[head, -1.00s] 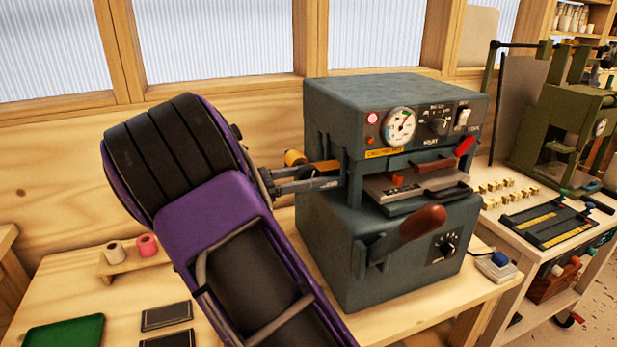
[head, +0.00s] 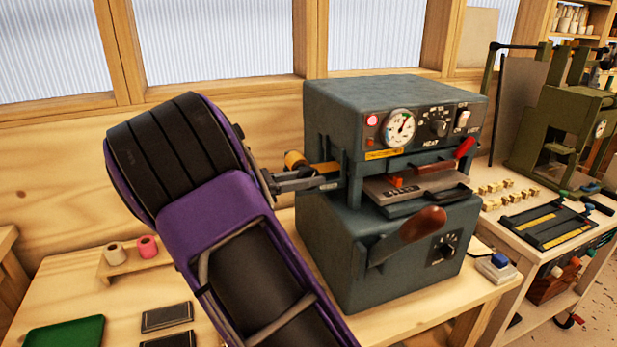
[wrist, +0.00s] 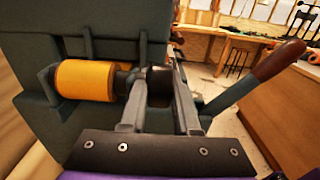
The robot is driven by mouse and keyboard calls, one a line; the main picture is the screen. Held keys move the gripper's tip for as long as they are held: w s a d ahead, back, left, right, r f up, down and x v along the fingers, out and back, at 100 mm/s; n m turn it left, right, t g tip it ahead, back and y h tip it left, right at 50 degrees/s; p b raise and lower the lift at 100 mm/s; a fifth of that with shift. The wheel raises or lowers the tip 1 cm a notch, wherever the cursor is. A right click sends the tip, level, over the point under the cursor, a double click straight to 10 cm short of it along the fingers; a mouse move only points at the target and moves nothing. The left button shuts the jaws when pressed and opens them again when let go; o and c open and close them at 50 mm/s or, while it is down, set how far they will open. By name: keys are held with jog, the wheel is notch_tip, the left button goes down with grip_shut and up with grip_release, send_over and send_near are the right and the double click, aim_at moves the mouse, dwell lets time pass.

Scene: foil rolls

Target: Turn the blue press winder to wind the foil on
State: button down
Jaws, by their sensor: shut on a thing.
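The blue-grey press (head: 335,255) stands on the wooden bench; its side also shows in the wrist view (wrist: 60,25). A gold foil roll (wrist: 85,79) sits on a shaft at the press's side, and it shows in the head view (head: 294,160). The dark winder knob (wrist: 159,76) is at the end of that shaft, to the right of the roll in the wrist view. My gripper (wrist: 160,105) has one finger on each side of the knob and is shut on it. In the head view my gripper (head: 320,182) partly hides the winder.
The press has a brown-handled lever (head: 422,224) at its front and a red-handled one (head: 465,148) above. A small rack (head: 130,265) with a white and a pink roll stands at the left. A green press (head: 565,125) is at the right.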

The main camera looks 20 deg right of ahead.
jog(key=shift+r+y+p, duration=0.3)
jog(key=shift+y+p, duration=0.1)
jog(key=shift+p, duration=0.3)
jog(key=shift+y+p, duration=0.7)
jog(key=y, duration=0.2)
jog(key=shift+d+f+y, duration=0.1)
jog(key=shift+f+y, duration=0.1)
jog(key=shift+y, duration=2)
jog(key=shift+f, duration=0.1)
jog(key=c, duration=0.6)
grip_release()
jog(key=shift+c, duration=0.2)
